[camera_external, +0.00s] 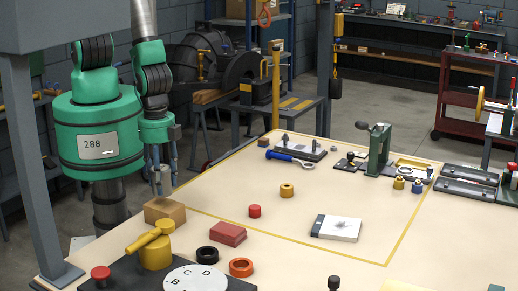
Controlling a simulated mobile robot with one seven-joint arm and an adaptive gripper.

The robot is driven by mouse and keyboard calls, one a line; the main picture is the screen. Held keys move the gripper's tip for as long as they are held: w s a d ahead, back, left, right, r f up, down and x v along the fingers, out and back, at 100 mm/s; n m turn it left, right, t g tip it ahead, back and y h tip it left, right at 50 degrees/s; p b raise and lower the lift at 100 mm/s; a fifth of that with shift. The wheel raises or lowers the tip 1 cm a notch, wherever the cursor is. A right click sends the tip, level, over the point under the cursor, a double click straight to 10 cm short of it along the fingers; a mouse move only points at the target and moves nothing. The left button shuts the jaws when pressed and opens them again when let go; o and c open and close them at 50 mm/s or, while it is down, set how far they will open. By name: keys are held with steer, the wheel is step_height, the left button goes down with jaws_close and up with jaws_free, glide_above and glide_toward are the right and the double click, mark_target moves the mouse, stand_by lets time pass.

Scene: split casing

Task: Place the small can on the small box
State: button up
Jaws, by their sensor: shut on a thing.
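My gripper (159,184) hangs down on the left side of the table, its fingers close together. It is shut on a small pale thing between the fingertips, which I take to be the small can (158,188); the fingers hide much of it. Directly below in the picture is the small brown cardboard box (164,212), upright on the table near the left edge. The held thing is at or just above the box's top; I cannot tell whether they touch.
A yellow cylinder with a yellow bar (155,252) stands just in front of the box. A dark red block (228,235), a black ring (206,255), an orange ring (241,267) and a red cylinder (254,211) are to the right. The table's middle is mostly clear.

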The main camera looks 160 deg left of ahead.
steer(key=shift+f, duration=1.6)
steer(key=shift+f, duration=0.15)
steer(key=o, duration=1.3)
steer(key=shift+o, duration=0.2)
step_height(320, 180, up, 12)
steer(key=shift+r+p, duration=0.15)
steer(key=shift+p, duration=0.2)
